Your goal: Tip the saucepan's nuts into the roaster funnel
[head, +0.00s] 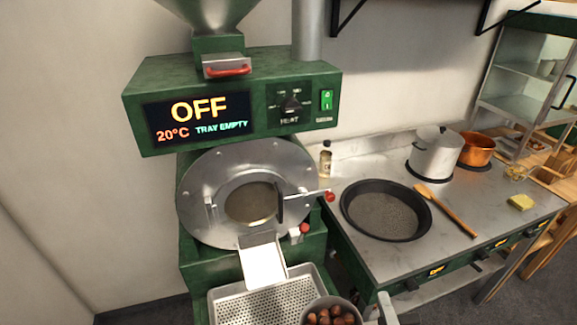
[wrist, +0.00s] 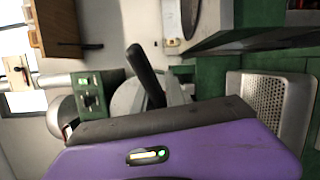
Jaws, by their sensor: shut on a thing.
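The saucepan (head: 308,312) shows at the bottom edge of the head view, upright, with brown nuts (head: 332,316) in it. It is cut off by the picture edge. The roaster funnel (head: 212,14) is a metal cone at the top of the green roaster, well above the pan, its rim out of view. My gripper (wrist: 160,118), purple with a dark edge, fills the lower wrist view and is shut on the saucepan's handle; a dark bar (wrist: 146,75) sticks out past it. The pan's bowl and the grip itself are hidden there.
The roaster's front door (head: 210,170) and perforated tray (head: 235,308) are below the funnel; its display reads OFF, 20°C, TRAY EMPTY. The steel counter at right holds a dark frying pan (head: 425,222), wooden spoon (head: 452,215), grey pot (head: 434,155) and copper pot (head: 478,149).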

